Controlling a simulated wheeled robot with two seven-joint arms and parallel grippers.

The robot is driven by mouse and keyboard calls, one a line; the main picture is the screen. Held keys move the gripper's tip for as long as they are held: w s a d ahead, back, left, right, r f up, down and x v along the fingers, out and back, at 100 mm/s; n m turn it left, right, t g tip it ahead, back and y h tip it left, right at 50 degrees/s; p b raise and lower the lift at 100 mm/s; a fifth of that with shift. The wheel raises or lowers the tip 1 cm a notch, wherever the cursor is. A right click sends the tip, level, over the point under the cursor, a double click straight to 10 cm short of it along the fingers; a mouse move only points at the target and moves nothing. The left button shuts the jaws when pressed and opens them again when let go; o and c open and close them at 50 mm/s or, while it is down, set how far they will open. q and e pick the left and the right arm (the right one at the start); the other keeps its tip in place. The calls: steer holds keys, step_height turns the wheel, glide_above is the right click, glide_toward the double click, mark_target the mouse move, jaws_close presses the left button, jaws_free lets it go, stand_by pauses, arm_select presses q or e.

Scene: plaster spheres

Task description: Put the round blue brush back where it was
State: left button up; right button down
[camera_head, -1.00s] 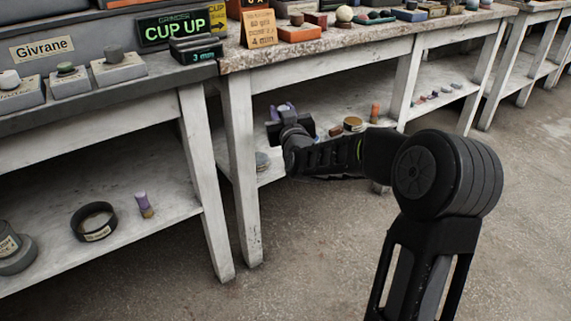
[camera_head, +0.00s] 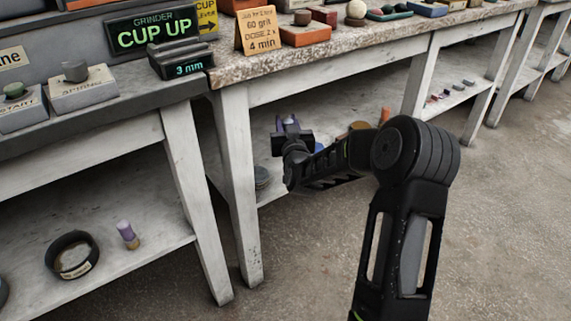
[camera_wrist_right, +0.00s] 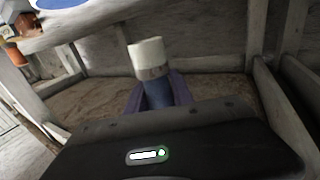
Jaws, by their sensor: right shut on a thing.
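My right gripper (camera_head: 290,124) is under the tabletop, in front of the lower shelf behind the near white leg. In the right wrist view its purple fingers (camera_wrist_right: 158,95) are shut on an upright round brush (camera_wrist_right: 158,91). The brush has a cream-white top, a narrow band and a blue-grey body; its lower end is hidden by the gripper. In the head view the brush cannot be told apart from the fingers. My left gripper is not in view.
The lower shelf holds an orange cylinder (camera_head: 385,115), a stacked grey round thing (camera_head: 262,177) and a partly hidden blue thing (camera_head: 319,147). White legs (camera_head: 238,190) stand close to my right arm.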

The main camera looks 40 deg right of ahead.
steer(key=shift+s+a+r, duration=0.1)
step_height(320, 180, down, 6)
steer(key=b, duration=0.2)
steer(key=shift+b, duration=0.4)
step_height(320, 180, down, 3)
steer(key=shift+f+b, duration=0.2)
steer(key=shift+b, duration=0.6)
steer(key=shift+f, duration=0.35)
